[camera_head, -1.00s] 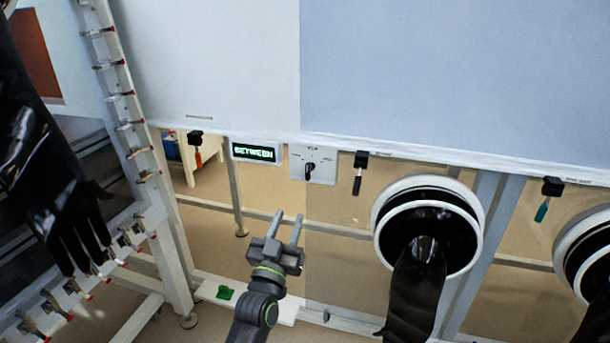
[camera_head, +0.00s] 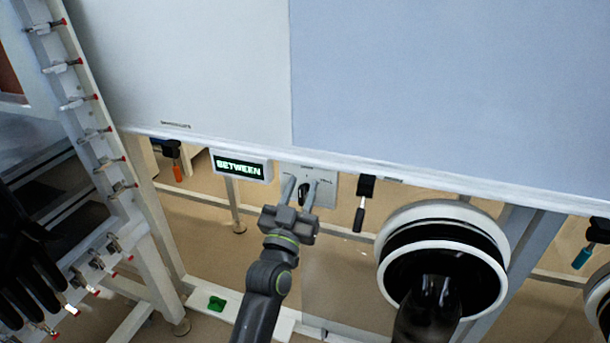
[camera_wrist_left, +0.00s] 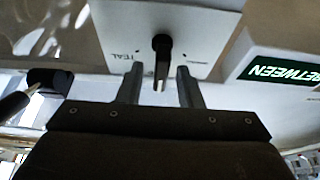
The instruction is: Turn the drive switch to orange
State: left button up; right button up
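The drive switch is a black knob (camera_head: 304,194) on a pale plate (camera_head: 326,187) under the panel's lower edge. In the left wrist view the knob (camera_wrist_left: 161,55) stands between the two fingers, with "TEAL" printed on the plate. A display (camera_head: 241,167) beside it reads "BETWEEN" in green. My left gripper (camera_head: 299,192) is open, its fingers on either side of the knob in the picture; contact does not show. In the wrist view my left gripper (camera_wrist_left: 158,88) has gaps on both sides of the knob. My right gripper is not in view.
An orange-handled tool (camera_head: 178,172) hangs left of the display, and a black-handled one (camera_head: 359,217) right of the plate. A round glove port (camera_head: 443,217) with a black glove is at lower right. A rack (camera_head: 85,110) stands at left.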

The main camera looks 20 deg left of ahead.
pick_arm(q)
jog(key=shift+w+r, duration=0.15)
jog(key=shift+w, duration=0.05)
jog(key=shift+s, duration=0.1)
jog(key=shift+c, duration=0.4)
grip_shut()
jog(key=shift+r+p, duration=0.1)
jog(key=shift+p, duration=0.25)
